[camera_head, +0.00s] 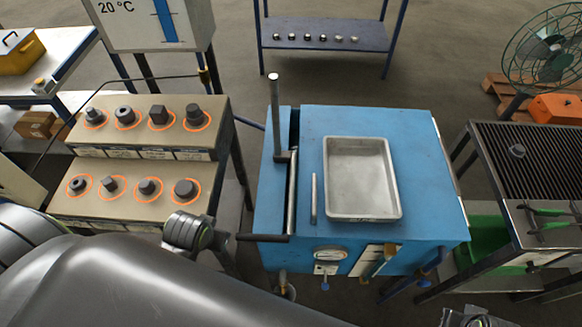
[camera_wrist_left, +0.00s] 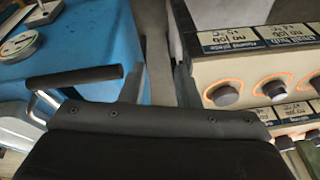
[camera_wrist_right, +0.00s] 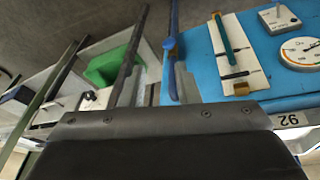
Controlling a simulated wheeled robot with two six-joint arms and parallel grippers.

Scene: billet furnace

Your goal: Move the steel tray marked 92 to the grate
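The steel tray (camera_head: 362,180) is a shallow, empty rectangular pan lying flat on top of the blue furnace. A label reading 92 shows upside down on a pale metal edge at the right of the right wrist view (camera_wrist_right: 290,120). The grate (camera_head: 535,140) is a dark slatted top on a stand to the right of the furnace. My left gripper (camera_wrist_left: 160,85) is open and empty, between the furnace and the billet rack. My right gripper (camera_wrist_right: 152,88) is open and empty, low in front of the furnace. Neither gripper touches the tray.
The furnace (camera_head: 285,225) carries an upright post, a rod beside the tray and a black-gripped lever (camera_head: 262,238). A stepped rack (camera_head: 130,205) with several dark billets stands left. A fan (camera_head: 545,45) stands behind.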

